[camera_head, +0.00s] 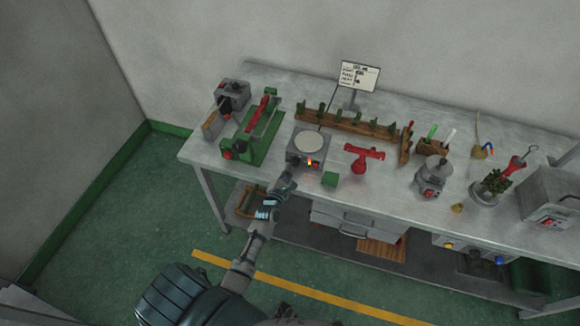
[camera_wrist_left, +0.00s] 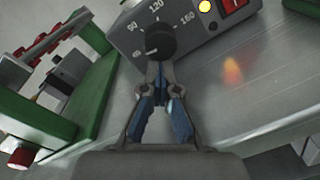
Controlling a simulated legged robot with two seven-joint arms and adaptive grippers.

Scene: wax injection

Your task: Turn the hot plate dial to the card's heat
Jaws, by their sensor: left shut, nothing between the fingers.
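The hot plate (camera_head: 306,152) is a grey box with a pale round top, near the table's front edge. Its black dial (camera_wrist_left: 155,40) shows in the left wrist view, with marks including 90, 120 and 160 around it. A small pale mark on the dial faces the lower left, near a label that is hard to read. My left gripper (camera_head: 290,179) is shut and empty, its tips (camera_wrist_left: 159,68) at the dial's near edge; I cannot tell if they touch. The card (camera_head: 359,76) stands on a post behind; its writing is too small to read. My right gripper is out of view.
A green clamp frame (camera_head: 259,135) stands left of the hot plate. A wooden rack (camera_head: 345,125) runs behind. Bare metal tabletop (camera_wrist_left: 250,80) shows beside the hot plate.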

